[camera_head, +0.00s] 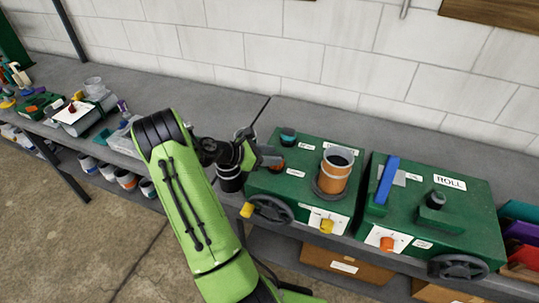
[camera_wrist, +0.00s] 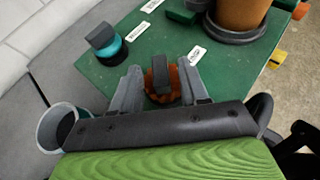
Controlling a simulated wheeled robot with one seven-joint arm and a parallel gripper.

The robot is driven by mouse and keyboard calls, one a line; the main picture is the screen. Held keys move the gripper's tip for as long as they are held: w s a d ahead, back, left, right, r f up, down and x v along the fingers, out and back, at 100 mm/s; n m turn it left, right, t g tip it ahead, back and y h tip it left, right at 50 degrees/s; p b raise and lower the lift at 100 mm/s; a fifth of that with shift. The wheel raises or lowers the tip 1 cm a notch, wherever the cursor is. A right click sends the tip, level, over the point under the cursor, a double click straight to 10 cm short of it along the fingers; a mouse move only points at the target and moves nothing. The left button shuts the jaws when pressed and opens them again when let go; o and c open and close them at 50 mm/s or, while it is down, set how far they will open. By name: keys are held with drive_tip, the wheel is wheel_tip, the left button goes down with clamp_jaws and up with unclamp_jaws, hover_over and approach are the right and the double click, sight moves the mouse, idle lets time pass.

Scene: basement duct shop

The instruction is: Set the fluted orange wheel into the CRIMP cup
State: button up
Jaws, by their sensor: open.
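The fluted orange wheel (camera_wrist: 175,83) has a dark upright grip on top and sits low at the green machine's top in the wrist view. My gripper (camera_wrist: 160,88) is open, with one grey finger on each side of the wheel; I cannot tell whether they touch it. In the head view my gripper (camera_head: 268,159) is over the left green machine (camera_head: 310,195), partly hiding the wheel (camera_head: 279,168). Small white labels lie on that machine, but I cannot read CRIMP on any, so I cannot tell which spot is that cup.
A teal round piece with a dark grip (camera_head: 288,137) is at the machine's back. An orange and grey cylinder (camera_head: 335,172) rises to the right. A second green machine marked ROLL (camera_head: 470,215) stands further right. A grey-rimmed can (camera_wrist: 58,127) is beside my gripper.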

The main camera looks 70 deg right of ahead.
drive_tip(key=shift+r, duration=0.2)
drive_tip(key=v, duration=1.2)
drive_tip(key=shift+w, duration=0.1)
